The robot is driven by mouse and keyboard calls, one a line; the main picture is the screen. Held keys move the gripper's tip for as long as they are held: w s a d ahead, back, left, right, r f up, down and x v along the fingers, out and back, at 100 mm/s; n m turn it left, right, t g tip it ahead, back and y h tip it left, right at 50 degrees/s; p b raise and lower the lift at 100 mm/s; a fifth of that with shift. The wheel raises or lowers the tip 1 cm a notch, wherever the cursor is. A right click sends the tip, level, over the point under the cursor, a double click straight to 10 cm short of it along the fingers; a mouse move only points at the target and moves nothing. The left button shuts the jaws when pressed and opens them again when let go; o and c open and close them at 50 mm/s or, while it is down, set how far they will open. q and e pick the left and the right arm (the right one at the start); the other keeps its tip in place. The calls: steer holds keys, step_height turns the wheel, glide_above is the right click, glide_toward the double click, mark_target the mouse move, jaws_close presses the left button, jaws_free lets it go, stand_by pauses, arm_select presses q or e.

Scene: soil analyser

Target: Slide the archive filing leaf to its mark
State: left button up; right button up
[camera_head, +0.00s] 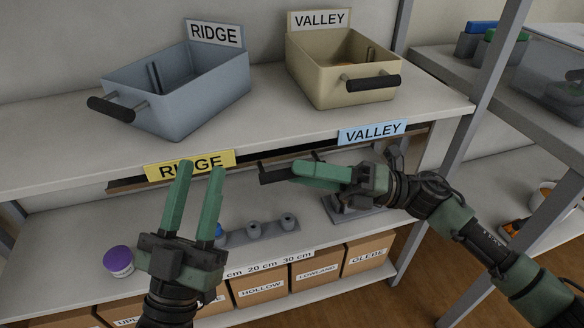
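A thin brown-edged board (127,184) shows under the front edge of the upper shelf; it may be the filing leaf, mostly hidden by the shelf and my grippers. A yellow RIDGE label (222,160) and a blue VALLEY label (372,132) sit on the shelf edge. A dark handle-like bar (273,175) is under the shelf between them. My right gripper (293,173) reaches in from the right, with its green fingertips at this bar; whether it grips it is unclear. My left gripper (200,168) points up, fingers apart and empty, in front of the RIDGE label.
A blue-grey RIDGE bin (185,105) and a cream VALLEY bin (325,85) stand on the upper shelf. Below are a purple-lidded jar (119,262), a grey holder with several pegs (255,234) and labelled cardboard boxes (262,288). A metal post (478,110) stands at right.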

arm_select(q)
steer(key=shift+w+d+f+g, duration=0.1)
steer(key=shift+w+f+g, duration=0.5)
steer(key=shift+f, duration=0.05)
arm_select(e)
steer(key=v, duration=0.5)
